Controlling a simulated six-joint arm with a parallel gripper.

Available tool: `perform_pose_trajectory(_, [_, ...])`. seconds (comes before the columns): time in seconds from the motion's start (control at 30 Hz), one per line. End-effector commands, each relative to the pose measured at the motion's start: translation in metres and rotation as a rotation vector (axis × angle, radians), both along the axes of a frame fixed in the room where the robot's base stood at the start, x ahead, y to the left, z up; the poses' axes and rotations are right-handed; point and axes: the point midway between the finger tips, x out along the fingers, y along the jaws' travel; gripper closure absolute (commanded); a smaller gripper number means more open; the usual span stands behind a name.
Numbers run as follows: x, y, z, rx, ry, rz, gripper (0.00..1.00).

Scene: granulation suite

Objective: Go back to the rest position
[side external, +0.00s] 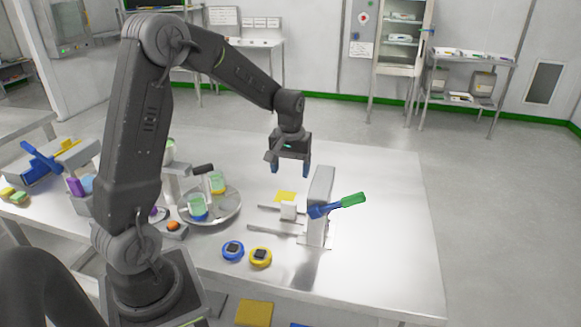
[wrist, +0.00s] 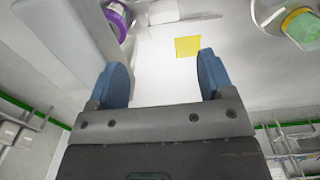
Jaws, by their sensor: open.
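My gripper (side external: 290,168) hangs pointing down above the back middle of the steel table (side external: 385,215) in the side view. Its two blue fingertips are apart with nothing between them. In the wrist view the gripper (wrist: 163,82) is also open and empty, with bare light surface between the fingers. A yellow square (wrist: 188,46) lies beyond the fingertips there. In the side view the yellow square (side external: 285,196) lies on the table below the gripper, clear of it.
An upright grey post (side external: 321,190) with a blue-and-green handle (side external: 340,205) stands right of my gripper. A round tray (side external: 232,212) holding beakers is at left. Blue (side external: 233,250) and yellow (side external: 260,257) round pieces lie in front. The table's right side is clear.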

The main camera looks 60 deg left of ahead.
Motion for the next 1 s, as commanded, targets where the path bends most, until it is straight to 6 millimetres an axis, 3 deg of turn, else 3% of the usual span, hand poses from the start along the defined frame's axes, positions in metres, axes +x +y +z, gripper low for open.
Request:
perform_pose_trajectory(0.37, [-0.001,-0.004,0.006,0.004,-0.008,-0.012,0.26])
perform_pose_trajectory(0.53, [-0.015,-0.034,0.04,0.031,-0.069,-0.112,0.26])
perform_pose_trajectory(0.8, [-0.079,-0.11,0.105,0.103,-0.235,-0.397,0.26])
perform_pose_trajectory(1.0, [-0.137,-0.15,0.125,0.151,-0.355,-0.598,0.26])
